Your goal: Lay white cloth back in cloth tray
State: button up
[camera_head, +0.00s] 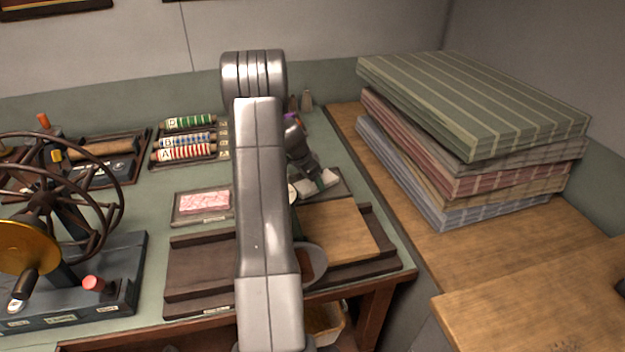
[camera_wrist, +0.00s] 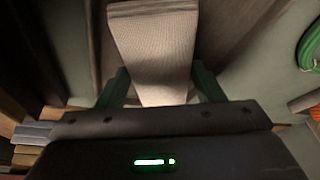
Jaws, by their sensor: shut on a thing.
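My gripper (camera_head: 312,184) is at the back right of the green worktable, beyond the wooden board, partly hidden by my arm. In the wrist view its green fingers (camera_wrist: 160,88) stand on both sides of the white cloth (camera_wrist: 153,45) and are shut on it. The cloth is a pale, finely woven strip running away from the fingers; a light piece of it shows by the gripper in the head view (camera_head: 325,180). A dark tray edge (camera_head: 345,185) shows beside it, largely hidden; I cannot tell whether the cloth rests in it or just above.
A shallow tray with a pink patterned piece (camera_head: 203,203) lies left of my arm. A wooden board (camera_head: 338,230) sits on dark stepped planks. Striped rolls (camera_head: 187,140) lie behind. A wheel device (camera_head: 50,200) stands left. Folded striped textiles (camera_head: 470,120) are stacked right.

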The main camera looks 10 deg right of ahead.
jog(key=shift+f+b, duration=0.3)
jog(key=shift+f, duration=0.05)
jog(key=o, duration=1.1)
jog(key=shift+r, duration=0.1)
jog(key=b+v, duration=0.1)
jog(key=v, duration=1.2)
jog(key=shift+s+a+r, duration=0.1)
jog(key=shift+a+r, duration=0.1)
jog(key=shift+r, duration=0.1)
jog(key=shift+f, duration=0.1)
jog(key=p+x, duration=0.1)
jog(key=x, duration=1.2)
jog(key=shift+d+f, duration=0.1)
jog(key=shift+d, duration=0.05)
jog(key=shift+p, duration=0.4)
